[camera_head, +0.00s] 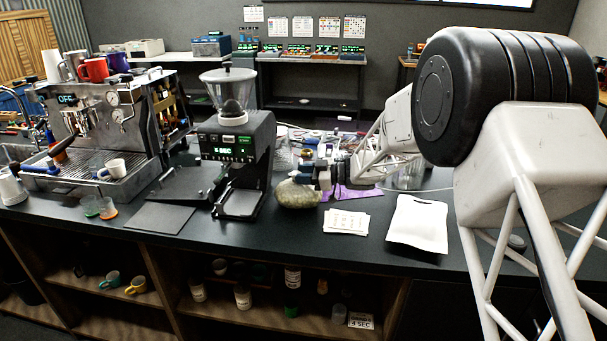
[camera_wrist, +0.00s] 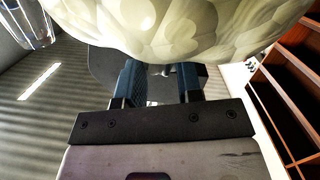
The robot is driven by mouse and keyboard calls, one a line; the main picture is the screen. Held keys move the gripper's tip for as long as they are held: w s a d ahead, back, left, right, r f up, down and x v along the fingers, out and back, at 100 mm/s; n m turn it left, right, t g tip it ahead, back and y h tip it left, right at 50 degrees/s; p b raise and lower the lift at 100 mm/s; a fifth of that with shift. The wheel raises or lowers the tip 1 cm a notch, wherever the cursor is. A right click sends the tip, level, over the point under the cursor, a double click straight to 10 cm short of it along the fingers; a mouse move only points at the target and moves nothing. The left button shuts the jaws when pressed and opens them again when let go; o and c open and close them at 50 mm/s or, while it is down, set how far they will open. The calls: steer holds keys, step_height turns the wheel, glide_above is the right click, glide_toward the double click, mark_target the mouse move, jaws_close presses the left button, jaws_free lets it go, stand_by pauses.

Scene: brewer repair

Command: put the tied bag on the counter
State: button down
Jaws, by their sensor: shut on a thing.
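The tied bag (camera_head: 297,194) is a rounded, pale greenish bundle hanging below my gripper in the head view, in front of the grinder's right side. In the wrist view the bag (camera_wrist: 180,25) fills the top of the picture, pale with a mottled pattern. My gripper (camera_head: 322,178) is shut on it; its blue fingers (camera_wrist: 160,75) reach up to the bag's near side, and the grip point itself is mostly hidden. The dark counter (camera_head: 270,240) lies beneath. I cannot tell whether the bag's underside touches the counter or hangs just above it.
The grinder (camera_head: 236,140) stands close left of the bag, with the espresso machine (camera_head: 105,120) farther left. Printed cards (camera_head: 345,222) and a white pouch (camera_head: 418,224) lie to the right, near the front edge. A purple sheet (camera_head: 360,191) and a clear glass (camera_head: 408,175) are behind.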

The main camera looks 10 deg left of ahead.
steer(key=shift+f, duration=0.1)
steer(key=c, duration=0.7)
jaws_free()
steer(key=shift+d, duration=0.1)
steer(key=d+r, duration=0.1)
steer(key=d, duration=0.6)
steer(key=shift+s+d, duration=0.25)
steer(key=shift+s, duration=0.05)
